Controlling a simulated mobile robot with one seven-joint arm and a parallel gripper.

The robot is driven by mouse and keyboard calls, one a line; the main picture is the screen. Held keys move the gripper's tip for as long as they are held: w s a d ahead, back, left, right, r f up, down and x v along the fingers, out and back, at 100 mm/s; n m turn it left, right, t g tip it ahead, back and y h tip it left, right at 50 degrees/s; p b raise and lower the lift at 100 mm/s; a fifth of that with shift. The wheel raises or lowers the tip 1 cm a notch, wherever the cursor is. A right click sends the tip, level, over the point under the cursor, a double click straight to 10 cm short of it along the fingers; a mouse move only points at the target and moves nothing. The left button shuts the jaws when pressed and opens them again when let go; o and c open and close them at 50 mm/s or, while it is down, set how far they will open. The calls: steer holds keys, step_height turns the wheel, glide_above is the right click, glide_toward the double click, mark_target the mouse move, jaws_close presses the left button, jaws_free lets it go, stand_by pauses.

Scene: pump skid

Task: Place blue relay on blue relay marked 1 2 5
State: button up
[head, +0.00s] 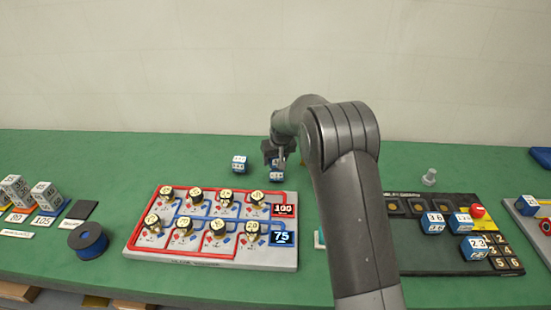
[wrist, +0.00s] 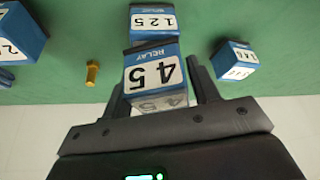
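A blue relay marked 4 5 (wrist: 152,74) is between the fingers of my gripper (wrist: 157,88) in the wrist view, where its lettering appears upside down. A narrow gap shows between it and each finger. In the head view my gripper (head: 277,152) is above this stack, and the lower relay (head: 277,176) shows on the green table. The contact between the two relays is not clearly visible.
Another blue relay (wrist: 234,60) stands beside the stack, also seen in the head view (head: 239,164). A yellow peg (wrist: 92,73) is on the other side. A gauge panel (head: 200,258) lies nearer, left of my arm; a black board (head: 420,262) with relays is at right.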

steer(key=shift+o, duration=1.2)
steer(key=shift+r, duration=0.1)
steer(key=shift+r, duration=0.35)
steer(key=v, duration=1.2)
steer(key=s+d+r+m, duration=0.1)
steer(key=s+d+r, duration=0.5)
steer(key=s, duration=0.4)
steer(key=s+d+r+m, duration=0.1)
steer(key=s+d+r, duration=0.4)
steer(key=s, duration=0.4)
steer(key=s+d+f+m+h, duration=0.1)
steer(key=s+d, duration=0.2)
steer(key=s, duration=0.9)
steer(key=s+d+f+m+t, duration=0.1)
steer(key=s+d, duration=0.3)
steer(key=s, duration=0.8)
steer(key=shift+d+f+t+h, duration=0.25)
steer(key=shift+f+t+h, duration=0.05)
steer(key=shift+f+h, duration=0.1)
